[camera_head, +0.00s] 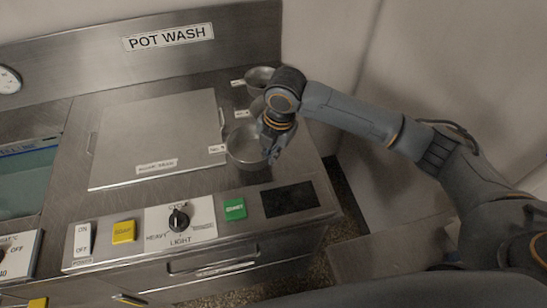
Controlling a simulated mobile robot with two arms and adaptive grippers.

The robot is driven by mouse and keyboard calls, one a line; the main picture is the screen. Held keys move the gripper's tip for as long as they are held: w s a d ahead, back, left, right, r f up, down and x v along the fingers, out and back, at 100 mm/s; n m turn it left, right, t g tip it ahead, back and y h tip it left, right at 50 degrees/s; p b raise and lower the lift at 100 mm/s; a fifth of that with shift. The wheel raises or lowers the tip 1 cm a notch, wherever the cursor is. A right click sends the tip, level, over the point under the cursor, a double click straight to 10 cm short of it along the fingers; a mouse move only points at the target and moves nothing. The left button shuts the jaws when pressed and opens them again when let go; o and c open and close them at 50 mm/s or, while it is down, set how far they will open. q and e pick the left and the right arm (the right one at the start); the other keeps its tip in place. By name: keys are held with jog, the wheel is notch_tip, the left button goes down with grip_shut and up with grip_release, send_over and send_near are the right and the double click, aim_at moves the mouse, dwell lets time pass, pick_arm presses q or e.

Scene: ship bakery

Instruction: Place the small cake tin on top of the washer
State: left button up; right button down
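The washer's steel top (75,185) fills the middle of the head view, with a lidded panel (155,130) on it. Three round metal tins stand in a row at its right side. The nearest tin (243,148) looks largest, the middle tin (256,106) is partly hidden by my arm, and the far tin (258,77) stands at the back. I cannot tell which is the small cake tin. My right gripper (272,156) points down at the right rim of the nearest tin. Its fingers are too small to show whether they grip. My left gripper is out of view.
The front panel holds a yellow button (123,231), a green button (235,209), a cycle knob (179,220) and a dark panel (290,199). A water-filled basin (25,180) lies at the left. The POT WASH backsplash (90,50) rises behind; walls stand at the right.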

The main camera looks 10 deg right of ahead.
jog(key=f+p, duration=0.1)
jog(key=f, duration=0.1)
jog(key=d+f, duration=0.1)
jog(key=shift+w+f+p, duration=0.2)
jog(key=shift+f+p, duration=0.15)
jog(key=shift+f, duration=0.25)
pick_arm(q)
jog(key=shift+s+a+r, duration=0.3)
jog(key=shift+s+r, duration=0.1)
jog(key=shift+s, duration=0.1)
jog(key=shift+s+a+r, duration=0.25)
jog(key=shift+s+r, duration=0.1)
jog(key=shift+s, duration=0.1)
pick_arm(e)
jog(key=c, duration=2)
grip_release()
jog(key=shift+f, duration=0.15)
jog(key=o, duration=0.5)
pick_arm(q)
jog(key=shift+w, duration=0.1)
